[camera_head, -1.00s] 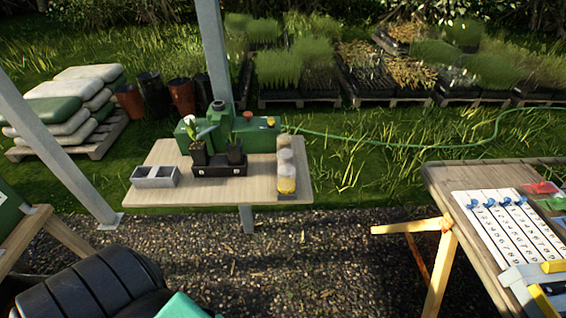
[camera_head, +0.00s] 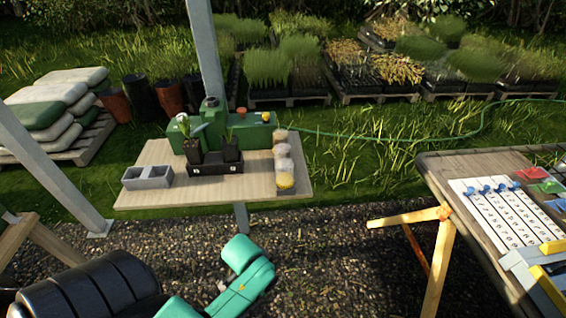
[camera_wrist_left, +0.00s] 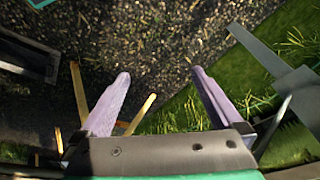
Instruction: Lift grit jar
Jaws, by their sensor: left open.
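Three clear jars stand in a row along the right side of the small wooden table (camera_head: 225,190) in the head view. The front jar (camera_head: 284,180) has yellow contents at its base, the middle jar (camera_head: 283,152) looks pale and the rear jar (camera_head: 281,136) looks brownish. I cannot tell which holds grit. My left gripper (camera_wrist_left: 160,75) is open and empty in the left wrist view, its two pale fingers apart over gravel and grass. No jar shows in that view. My right gripper is not in view.
A black tray (camera_head: 214,168) with potted plants, a grey two-cell block (camera_head: 147,178) and a green machine (camera_head: 254,134) share the table. A grey post (camera_head: 204,50) rises behind it. A workbench (camera_head: 440,172) on orange trestles stands at right.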

